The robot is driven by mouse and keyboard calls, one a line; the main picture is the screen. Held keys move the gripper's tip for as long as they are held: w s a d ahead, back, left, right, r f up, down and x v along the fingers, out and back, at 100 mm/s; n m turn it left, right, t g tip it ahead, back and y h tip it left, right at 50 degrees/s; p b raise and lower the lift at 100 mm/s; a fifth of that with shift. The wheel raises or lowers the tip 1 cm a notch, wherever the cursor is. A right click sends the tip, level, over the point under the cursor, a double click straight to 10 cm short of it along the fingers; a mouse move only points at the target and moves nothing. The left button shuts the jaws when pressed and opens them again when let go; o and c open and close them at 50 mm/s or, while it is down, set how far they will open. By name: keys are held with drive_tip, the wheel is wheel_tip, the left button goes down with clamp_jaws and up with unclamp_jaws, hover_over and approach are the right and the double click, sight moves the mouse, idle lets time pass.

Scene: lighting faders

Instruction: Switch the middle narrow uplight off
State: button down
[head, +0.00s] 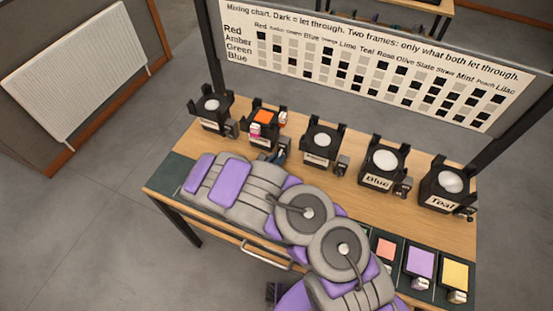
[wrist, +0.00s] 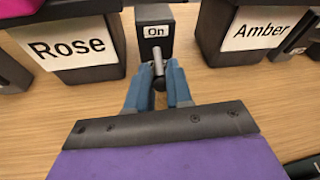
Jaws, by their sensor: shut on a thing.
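Several black uplights stand in a row in the head view: far left (head: 211,124), the one with orange and pink gels (head: 262,139), the middle (head: 317,157), Blue (head: 377,180) and Teal (head: 441,203). In the wrist view, the Rose label (wrist: 68,48) is at left and the Amber label (wrist: 260,27) at right. Between them stands a switch box (wrist: 153,17) whose plate reads On. My gripper (wrist: 160,76), also in the head view (head: 279,155), is shut on the switch's metal lever (wrist: 157,60). The fingers partly hide the lever's end.
Red-orange (head: 386,248), purple (head: 421,262) and yellow (head: 455,272) gel frames lie at the wooden table's (head: 240,165) front right. A mixing chart (head: 360,60) rises behind the uplights. My arm covers the table's front middle.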

drive_tip(key=shift+a, duration=0.1)
drive_tip(key=c, duration=1.1)
unclamp_jaws()
drive_tip(key=shift+a, duration=0.1)
drive_tip(key=shift+s+a+r, duration=0.1)
drive_tip(key=shift+s, duration=0.2)
drive_tip(key=p+v, duration=0.4)
drive_tip(key=v, duration=1.2)
drive_tip(key=shift+s+a+p, duration=0.25)
drive_tip(key=shift+a+p, duration=0.05)
drive_tip(key=shift+p, duration=0.05)
